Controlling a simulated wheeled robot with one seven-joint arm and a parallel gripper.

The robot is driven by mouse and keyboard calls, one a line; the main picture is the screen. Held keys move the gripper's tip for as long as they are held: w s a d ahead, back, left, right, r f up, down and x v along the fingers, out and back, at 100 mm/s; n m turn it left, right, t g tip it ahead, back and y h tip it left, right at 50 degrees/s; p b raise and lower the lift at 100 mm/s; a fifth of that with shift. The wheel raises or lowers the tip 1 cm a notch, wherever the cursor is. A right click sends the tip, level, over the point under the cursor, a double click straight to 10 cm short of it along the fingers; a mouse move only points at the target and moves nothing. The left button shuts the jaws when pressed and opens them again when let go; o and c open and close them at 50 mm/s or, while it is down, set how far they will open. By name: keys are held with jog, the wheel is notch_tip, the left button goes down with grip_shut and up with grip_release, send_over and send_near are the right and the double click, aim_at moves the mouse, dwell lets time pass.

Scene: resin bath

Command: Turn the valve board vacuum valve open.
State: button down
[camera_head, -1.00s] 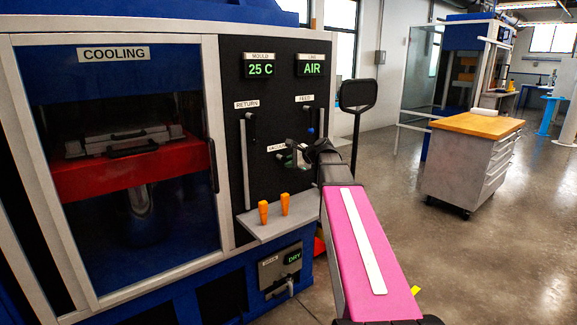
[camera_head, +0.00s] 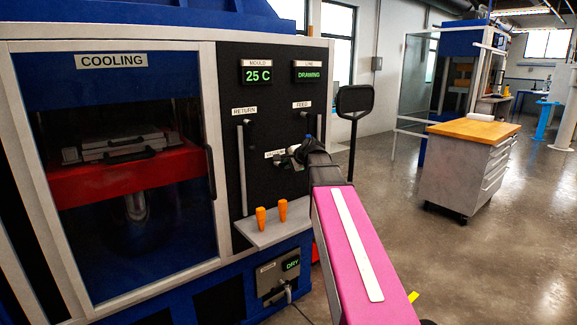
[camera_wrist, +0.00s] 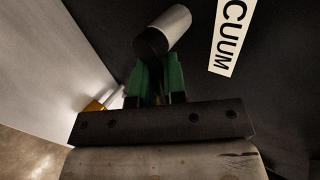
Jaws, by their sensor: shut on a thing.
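The valve board (camera_head: 262,100) is a black panel with RETURN and FEED pipes and a VACUUM label (camera_head: 275,153). In the wrist view, part of that label (camera_wrist: 232,35) shows at the upper right. The vacuum valve handle (camera_wrist: 163,33), a dark cylinder with a pale section, sits between the green fingertips of my gripper (camera_wrist: 158,80), which is shut on it. In the head view my wrist and arm hide most of the handle and fingers. The LINE display (camera_head: 308,72) reads DRAWING; the MOULD display (camera_head: 257,73) reads 25 C.
A grey shelf (camera_head: 262,235) with two orange plugs (camera_head: 261,218) juts out below the valve. A dark panel on a post (camera_head: 355,99) stands right of the board. A wood-topped cabinet (camera_head: 465,165) is further right, with open floor between.

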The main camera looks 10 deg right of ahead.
dwell(0.3)
jog(key=c, duration=1.2)
grip_release()
jog(key=v, duration=1)
jog(key=shift+s+r, duration=0.2)
jog(key=shift+s, duration=0.15)
jog(key=shift+d, duration=0.1)
